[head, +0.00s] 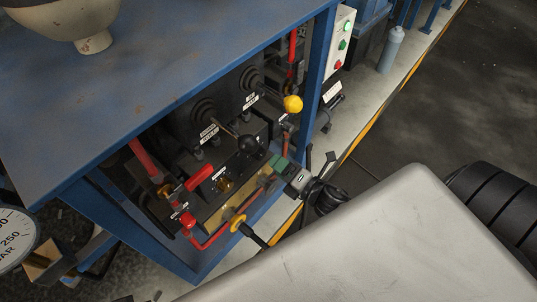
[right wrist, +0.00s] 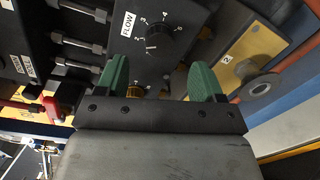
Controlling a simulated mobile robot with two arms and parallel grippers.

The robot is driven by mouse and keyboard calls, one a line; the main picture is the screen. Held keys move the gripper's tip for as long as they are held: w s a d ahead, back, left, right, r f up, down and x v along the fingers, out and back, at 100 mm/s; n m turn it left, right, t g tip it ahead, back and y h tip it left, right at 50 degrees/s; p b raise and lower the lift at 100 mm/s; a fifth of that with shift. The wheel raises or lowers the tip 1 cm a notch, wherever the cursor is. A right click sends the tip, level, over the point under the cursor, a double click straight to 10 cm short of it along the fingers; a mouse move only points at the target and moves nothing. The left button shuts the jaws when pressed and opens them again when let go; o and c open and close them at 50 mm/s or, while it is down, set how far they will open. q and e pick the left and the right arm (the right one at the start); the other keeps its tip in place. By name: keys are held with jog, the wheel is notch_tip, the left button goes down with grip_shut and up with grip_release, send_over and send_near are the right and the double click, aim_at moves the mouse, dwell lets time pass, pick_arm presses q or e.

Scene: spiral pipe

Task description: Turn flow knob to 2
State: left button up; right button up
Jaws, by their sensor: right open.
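The flow knob (right wrist: 158,40) is a small black dial on a dark panel in the right wrist view, beside a white FLOW label (right wrist: 127,24). White numbers ring it, and its pale pointer mark seems to face the lower left; the exact number is hard to read. My right gripper (right wrist: 160,80) has green fingers spread apart, one on each side below the knob, with nothing between them touching the knob. In the head view my right gripper (head: 283,168) is at the open front of the blue cabinet; the knob cannot be made out there. My left gripper is not in view.
The blue cabinet (head: 160,85) holds a black lever (head: 247,145), a yellow ball lever (head: 292,104), red pipes (head: 205,238) and a brass plate (right wrist: 253,45). A gauge (head: 14,240) stands at left. A grey bottle (head: 391,50) stands on the ledge beyond.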

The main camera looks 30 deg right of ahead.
jog(key=v, duration=0.5)
dwell(0.4)
